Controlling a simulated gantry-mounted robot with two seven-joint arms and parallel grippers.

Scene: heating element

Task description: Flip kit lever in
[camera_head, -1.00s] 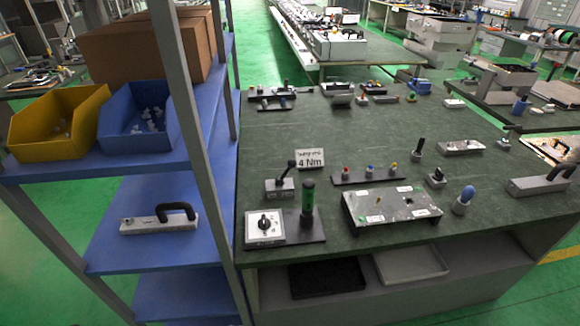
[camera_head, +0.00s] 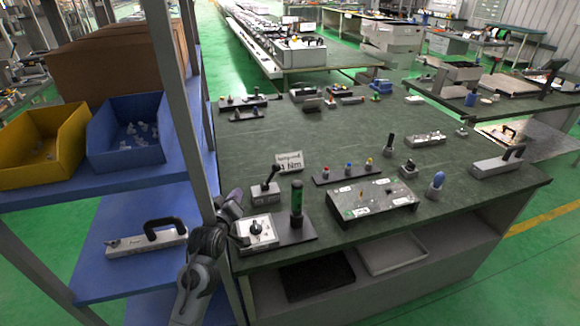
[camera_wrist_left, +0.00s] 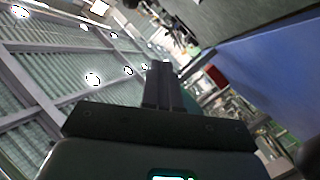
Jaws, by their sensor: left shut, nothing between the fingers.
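A small grey block with a black lever (camera_head: 267,188) stands on the near left of the green table, its lever tilted up to the right. I cannot tell for sure that this is the kit lever. A metal kit box (camera_head: 372,200) lies to its right, with small parts on its top. My left arm (camera_head: 208,242) rises at the table's near left corner, beside the shelf post; its gripper lies left of the lever block, apart from it. In the left wrist view my left gripper (camera_wrist_left: 162,88) is shut and empty. My right gripper is out of view.
A white panel with a black knob (camera_head: 257,231) and a green cylinder (camera_head: 297,202) stand close to my left arm. A blue shelf (camera_head: 95,268) with a black-handled metal block (camera_head: 147,239) is at left.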

